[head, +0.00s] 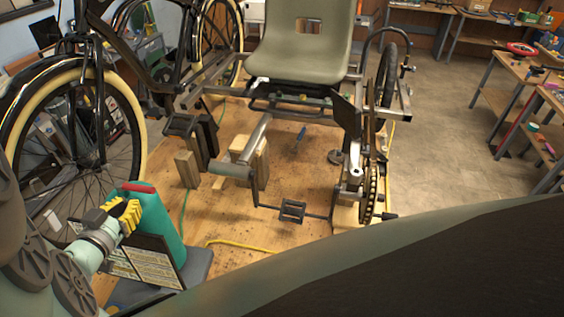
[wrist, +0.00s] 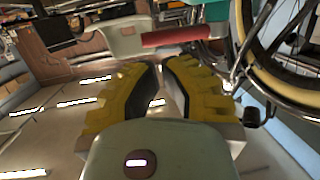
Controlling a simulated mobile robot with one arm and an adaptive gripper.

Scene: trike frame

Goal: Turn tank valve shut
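A teal tank (head: 163,222) stands at the lower left of the head view, with a red piece (head: 138,188) on its top, possibly the valve handle. In the wrist view a red bar (wrist: 175,36) lies just beyond my fingertips, with a bit of teal (wrist: 216,14) behind it. My gripper (head: 126,213) is in front of the tank, close to its upper part. In the wrist view its yellow fingers (wrist: 161,62) are apart with a narrow empty gap between them. I cannot tell whether a finger touches the tank. My gripper hides part of the tank.
A labelled dark panel (head: 140,260) stands by the tank, near a grey surface (head: 196,268). A bicycle wheel (head: 125,110) is close behind on the left. The trike frame with a grey seat (head: 303,40) fills the middle. Workbenches (head: 520,75) line the right, with open floor before them.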

